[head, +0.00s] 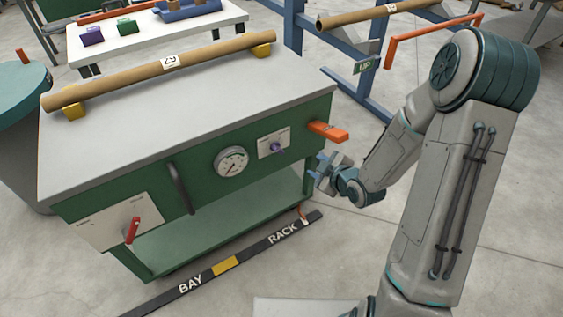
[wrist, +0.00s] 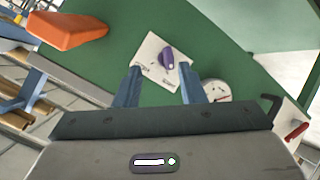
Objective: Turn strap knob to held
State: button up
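The strap knob is a small purple knob (head: 277,147) on a pale plate (head: 266,141) on the green front of the bench, right of the gauge. It also shows in the wrist view as a purple knob (wrist: 167,57) on its white plate (wrist: 150,48). Its plate lettering is too small to read. My gripper (head: 319,172) is in front of the bench's right end, apart from the knob. In the wrist view my gripper (wrist: 160,80) is open, its two blue fingers spread and empty, with the knob beyond and roughly between them.
An orange block (head: 328,131) sticks out at the bench's right corner; it is upper left in the wrist view (wrist: 66,29). A round gauge (head: 231,162), a dark handle (head: 180,188) and a red lever (head: 132,230) are left of the knob. A cardboard tube (head: 130,78) lies on top.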

aim_at(280, 152)
jog(key=a+f+n+t+y+b, duration=0.1)
jog(key=a+f+t+y+b, duration=0.25)
jog(key=f, duration=0.25)
jog(key=shift+t+y, duration=0.25)
jog(key=shift+t, duration=0.3)
jog(key=b+x, duration=0.2)
jog(key=x, duration=1.1)
jog(key=shift+s+a, duration=0.2)
jog(key=shift+c, duration=0.3)
jog(key=shift+f, duration=0.1)
grip_shut()
